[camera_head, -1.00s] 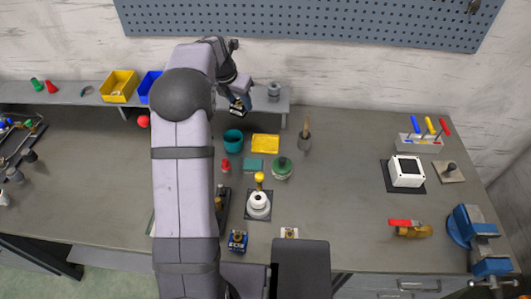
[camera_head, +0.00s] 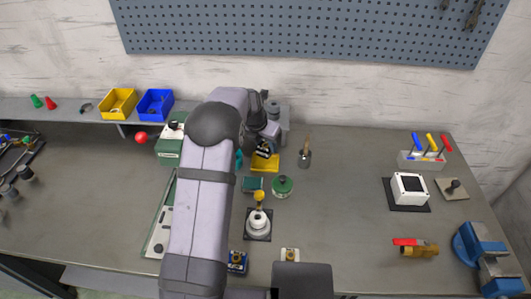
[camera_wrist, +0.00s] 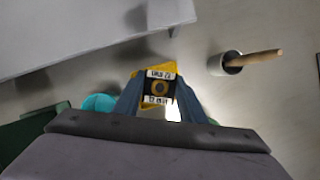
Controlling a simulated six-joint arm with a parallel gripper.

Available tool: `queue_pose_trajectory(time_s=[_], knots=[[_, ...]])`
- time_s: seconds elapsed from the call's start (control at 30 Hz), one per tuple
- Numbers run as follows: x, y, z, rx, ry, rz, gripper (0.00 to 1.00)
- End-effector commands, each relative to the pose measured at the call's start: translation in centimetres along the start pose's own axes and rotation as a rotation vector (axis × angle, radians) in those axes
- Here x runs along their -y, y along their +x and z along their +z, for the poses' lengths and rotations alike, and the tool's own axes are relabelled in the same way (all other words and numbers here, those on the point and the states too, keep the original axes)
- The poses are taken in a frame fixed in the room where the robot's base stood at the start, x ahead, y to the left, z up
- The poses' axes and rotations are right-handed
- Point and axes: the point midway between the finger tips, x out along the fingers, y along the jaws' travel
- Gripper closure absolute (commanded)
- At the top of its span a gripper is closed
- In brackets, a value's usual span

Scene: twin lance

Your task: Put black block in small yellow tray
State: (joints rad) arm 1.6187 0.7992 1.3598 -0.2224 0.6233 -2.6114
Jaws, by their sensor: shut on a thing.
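My gripper (camera_wrist: 159,88) is shut on the black block (camera_wrist: 158,90), a small dark piece with a round brass-coloured centre, pale lettered strips showing at its two ends. The small yellow tray (camera_head: 262,168) lies on the bench right below my gripper (camera_head: 264,150) in the head view. In the wrist view the tray (camera_wrist: 171,67) shows behind the block, mostly hidden by the block and fingers. The block appears to be over the tray; its height above the tray floor is hard to tell.
A green round item (camera_head: 282,186) and a teal pad (camera_head: 252,184) lie in front. A teal cup (camera_wrist: 100,102) is close on the left. The shelf (camera_head: 60,108) runs behind.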

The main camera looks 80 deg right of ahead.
Motion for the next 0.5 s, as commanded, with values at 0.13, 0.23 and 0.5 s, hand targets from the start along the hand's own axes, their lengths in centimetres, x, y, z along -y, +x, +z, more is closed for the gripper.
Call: queue_pose_trajectory(time_s=[0.13, 0.23, 0.5], knots=[[0.0, 0.8, -0.3, 0.002, 0.001, 0.001, 0.96], [0.0, 0.9, -0.3, 0.003, 0.001, 0.001, 0.96], [0.0, 2.7, -1.1, -0.001, -0.001, -0.001, 0.96]])
